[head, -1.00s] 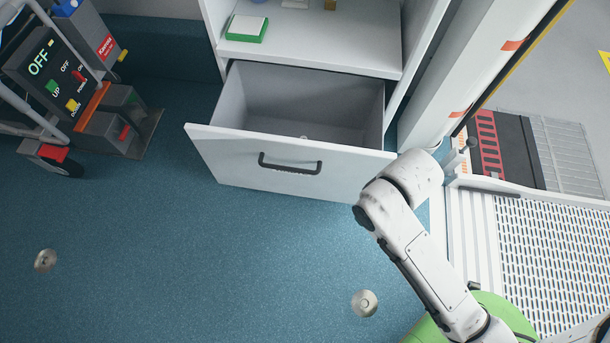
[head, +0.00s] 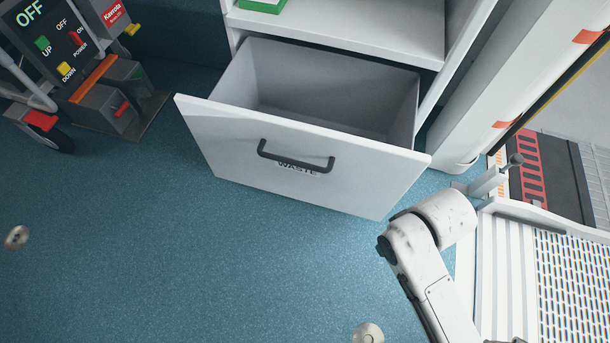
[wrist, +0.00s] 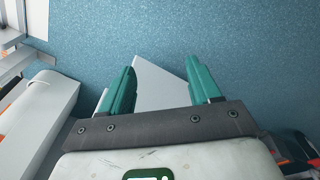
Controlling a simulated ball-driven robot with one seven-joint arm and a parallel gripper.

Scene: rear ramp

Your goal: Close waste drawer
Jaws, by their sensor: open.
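The waste drawer (head: 225,130) stands pulled out of the white cabinet in the head view. Its white front has a dark bar handle (head: 296,165) and the word WASTE under it. The grey inside looks empty where I can see it. My white arm reaches in at the lower right, close to the drawer front's right corner; its gripper end does not show there. In the wrist view my gripper (wrist: 160,88) is open, with two green fingers apart. A pale flat panel with a pointed corner shows between and beyond them; I cannot tell for sure whether it is the drawer.
A cart with OFF labels (head: 70,55) stands at the upper left. A white post (head: 490,100) and a ramp (head: 570,270) with a perforated surface are on the right. Round metal floor fittings (head: 17,238) lie at the left and bottom. The blue floor before the drawer is clear.

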